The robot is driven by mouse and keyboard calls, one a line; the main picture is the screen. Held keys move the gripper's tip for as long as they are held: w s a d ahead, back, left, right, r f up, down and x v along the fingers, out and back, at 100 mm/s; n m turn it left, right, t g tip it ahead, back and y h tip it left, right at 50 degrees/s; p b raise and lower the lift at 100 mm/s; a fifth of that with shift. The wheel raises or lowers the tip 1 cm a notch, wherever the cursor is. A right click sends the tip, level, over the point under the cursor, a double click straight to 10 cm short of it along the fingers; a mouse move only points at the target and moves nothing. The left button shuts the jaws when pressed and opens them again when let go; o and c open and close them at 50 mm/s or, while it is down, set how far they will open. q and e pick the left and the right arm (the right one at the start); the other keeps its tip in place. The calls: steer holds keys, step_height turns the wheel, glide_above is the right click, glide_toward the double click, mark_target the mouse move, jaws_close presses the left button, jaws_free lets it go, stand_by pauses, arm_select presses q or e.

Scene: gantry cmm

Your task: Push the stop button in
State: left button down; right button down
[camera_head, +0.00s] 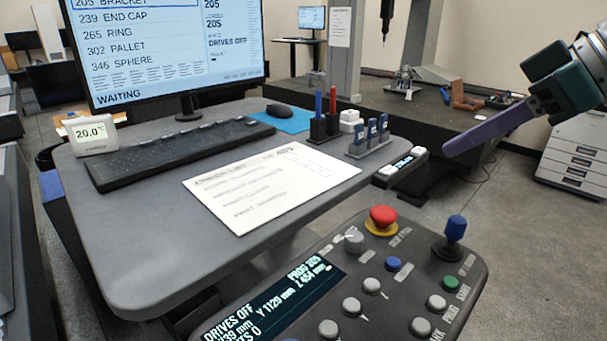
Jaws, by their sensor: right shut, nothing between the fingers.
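The stop button (383,215) is a red mushroom knob on a yellow base. It stands near the far edge of the dark control panel (330,224) at the bottom of the head view. My right gripper (453,149) comes in from the right, teal with long purple fingers. Its fingers are shut with nothing between them and point left, above and to the right of the stop button, clearly apart from it. I cannot tell whether the button is in or out. My left gripper is not in view.
A blue-topped joystick (455,228), a green button (450,283) and several grey buttons share the panel. Its display (285,290) reads DRIVES OFF. The desk (140,210) holds a keyboard (178,152), a paper sheet (262,187) and a monitor (165,50) behind.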

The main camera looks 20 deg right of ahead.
glide_above(378, 207)
steer(key=s+d, duration=0.1)
steer(key=s, duration=0.2)
step_height(378, 207, down, 7)
steer(key=shift+r+p, duration=0.1)
steer(key=shift+p, duration=0.25)
step_height(378, 207, down, 4)
steer(key=shift+w+r, duration=0.1)
steer(key=shift+r, duration=0.15)
steer(key=shift+f, duration=0.45)
